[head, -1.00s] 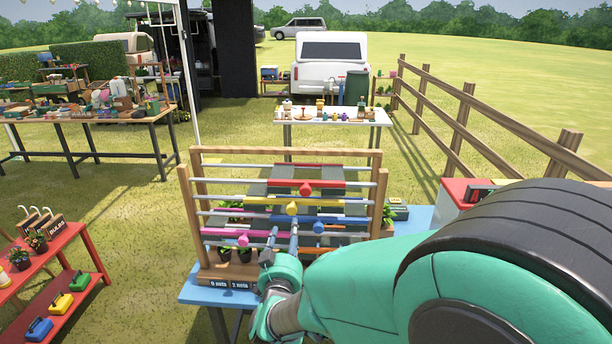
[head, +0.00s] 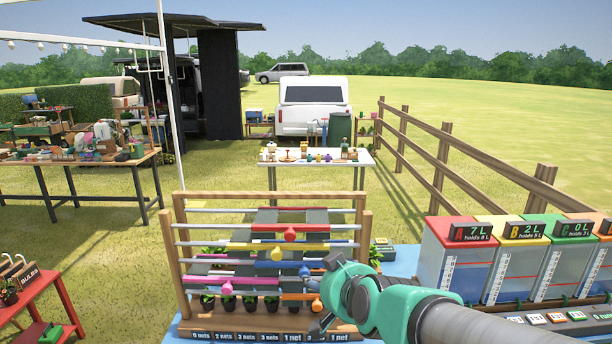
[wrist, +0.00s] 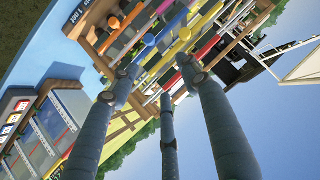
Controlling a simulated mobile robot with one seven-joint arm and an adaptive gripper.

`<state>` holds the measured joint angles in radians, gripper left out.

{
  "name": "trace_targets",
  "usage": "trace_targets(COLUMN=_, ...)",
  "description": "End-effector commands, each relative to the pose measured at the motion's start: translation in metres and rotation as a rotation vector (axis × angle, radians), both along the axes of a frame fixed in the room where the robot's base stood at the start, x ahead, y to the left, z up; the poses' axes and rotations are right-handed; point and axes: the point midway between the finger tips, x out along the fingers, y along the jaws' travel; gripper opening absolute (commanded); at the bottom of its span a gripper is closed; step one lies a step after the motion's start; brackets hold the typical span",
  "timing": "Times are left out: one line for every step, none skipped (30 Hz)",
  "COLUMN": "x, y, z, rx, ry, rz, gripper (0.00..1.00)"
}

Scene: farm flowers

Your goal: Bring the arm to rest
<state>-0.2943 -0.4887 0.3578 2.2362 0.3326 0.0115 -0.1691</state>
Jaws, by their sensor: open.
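My gripper (head: 317,302) is at the right front of a wooden rack (head: 173,262) with coloured sliding bars and knobs. The arm reaches in from the lower right, and its grey and teal links hide the rack's lower right corner. In the wrist view, my gripper's long grey fingers (wrist: 160,76) are spread apart, with nothing held between them. The rack's bars lie behind the fingertips there; I cannot tell whether any finger touches the rack.
A row of bins with coloured lids, including a red-lidded one (head: 461,233), stands right of the rack on the blue table (head: 402,262). Small potted plants (head: 227,303) line the rack's base. A red shelf (head: 60,303) stands at left. A white table (head: 345,163) is behind.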

Motion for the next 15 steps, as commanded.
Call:
trace_targets(x=-0.016, y=-0.015, z=0.005, rx=-0.01, ry=0.029, rz=-0.003, gripper=0.47)
trace_targets(x=-0.026, y=-0.023, z=0.006, rx=-0.016, ry=0.051, rz=-0.004, gripper=0.47)
trace_targets(x=-0.039, y=-0.033, z=0.006, rx=-0.027, ry=0.082, rz=-0.006, gripper=0.47)
trace_targets(x=-0.05, y=-0.041, z=0.006, rx=-0.036, ry=0.106, rz=-0.007, gripper=0.47)
trace_targets(x=-0.061, y=-0.049, z=0.006, rx=-0.045, ry=0.128, rz=-0.011, gripper=0.47)
trace_targets(x=-0.076, y=-0.059, z=0.004, rx=-0.057, ry=0.161, rz=-0.016, gripper=0.47)
trace_targets(x=-0.087, y=-0.068, z=0.005, rx=-0.066, ry=0.182, rz=-0.022, gripper=0.47)
trace_targets(x=-0.099, y=-0.076, z=0.003, rx=-0.076, ry=0.208, rz=-0.027, gripper=0.47)
trace_targets(x=-0.115, y=-0.087, z=0.002, rx=-0.088, ry=0.239, rz=-0.038, gripper=0.47)
trace_targets(x=-0.128, y=-0.095, z=0.001, rx=-0.099, ry=0.264, rz=-0.045, gripper=0.47)
trace_targets(x=-0.14, y=-0.103, z=-0.001, rx=-0.109, ry=0.288, rz=-0.055, gripper=0.47)
trace_targets(x=-0.157, y=-0.113, z=-0.002, rx=-0.122, ry=0.319, rz=-0.068, gripper=0.47)
trace_targets(x=-0.169, y=-0.121, z=-0.004, rx=-0.13, ry=0.342, rz=-0.079, gripper=0.47)
trace_targets(x=-0.18, y=-0.128, z=-0.005, rx=-0.14, ry=0.362, rz=-0.089, gripper=0.47)
trace_targets(x=-0.194, y=-0.136, z=-0.007, rx=-0.15, ry=0.392, rz=-0.103, gripper=0.47)
